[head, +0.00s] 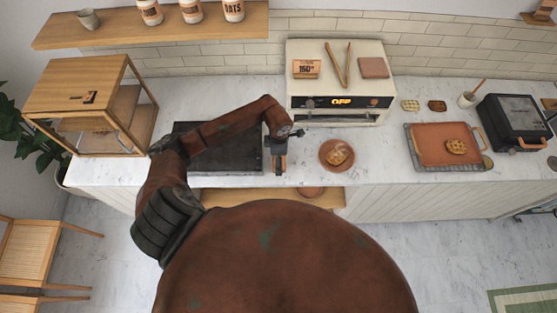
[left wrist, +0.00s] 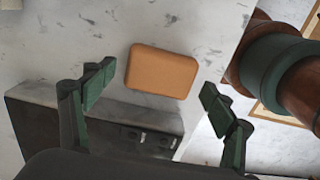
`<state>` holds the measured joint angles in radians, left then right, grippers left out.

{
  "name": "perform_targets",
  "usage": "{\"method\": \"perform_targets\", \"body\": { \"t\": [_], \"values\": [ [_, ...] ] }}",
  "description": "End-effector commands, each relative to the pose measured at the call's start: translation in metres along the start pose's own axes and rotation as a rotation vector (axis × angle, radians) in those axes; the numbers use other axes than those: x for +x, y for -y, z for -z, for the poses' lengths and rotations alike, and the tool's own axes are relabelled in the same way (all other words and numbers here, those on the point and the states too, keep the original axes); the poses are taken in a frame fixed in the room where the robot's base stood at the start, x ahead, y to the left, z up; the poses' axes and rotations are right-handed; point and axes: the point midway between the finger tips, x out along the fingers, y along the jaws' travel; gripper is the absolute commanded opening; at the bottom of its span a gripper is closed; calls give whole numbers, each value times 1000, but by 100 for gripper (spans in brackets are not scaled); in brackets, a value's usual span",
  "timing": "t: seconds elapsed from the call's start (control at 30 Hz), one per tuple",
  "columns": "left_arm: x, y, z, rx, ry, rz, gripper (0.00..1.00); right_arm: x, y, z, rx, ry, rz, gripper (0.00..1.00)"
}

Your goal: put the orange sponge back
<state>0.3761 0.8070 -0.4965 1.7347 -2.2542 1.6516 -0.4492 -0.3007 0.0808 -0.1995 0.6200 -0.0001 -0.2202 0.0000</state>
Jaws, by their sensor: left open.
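The orange sponge (left wrist: 162,71) lies flat on the white marble counter in the left wrist view, a rounded rectangular block. My left gripper (left wrist: 160,90) is open, its two green-padded fingers on either side with a gap to the sponge; nothing is held. In the head view my left gripper (head: 277,158) hangs over the counter between the dark griddle plate and the small plate with a waffle, and largely hides the sponge. My right gripper is not in view.
The dark griddle plate (head: 220,150) is left of the gripper. A terracotta plate (head: 324,147) with a waffle is close on the right. The cream oven (head: 341,103) stands behind, with tongs (head: 337,62) on top. A tray (head: 411,153) is further right.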

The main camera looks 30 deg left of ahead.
Motion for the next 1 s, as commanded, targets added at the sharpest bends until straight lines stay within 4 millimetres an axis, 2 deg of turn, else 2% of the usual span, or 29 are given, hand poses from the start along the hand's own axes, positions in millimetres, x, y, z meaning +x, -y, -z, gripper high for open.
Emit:
{"method": "perform_targets", "body": {
  "t": [0.3, 0.5, 0.7, 1.0],
  "values": [
    [-65, -2, 0, 3, 0, -6, 78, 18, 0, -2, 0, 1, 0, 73],
    [-96, -1, 0, 0, 0, -3, 78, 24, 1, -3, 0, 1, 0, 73],
    [-108, 0, 0, 0, -1, 0, 78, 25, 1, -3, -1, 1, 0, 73],
    [-109, 0, 0, 0, 0, 0, 78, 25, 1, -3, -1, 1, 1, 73]
  ]
}}
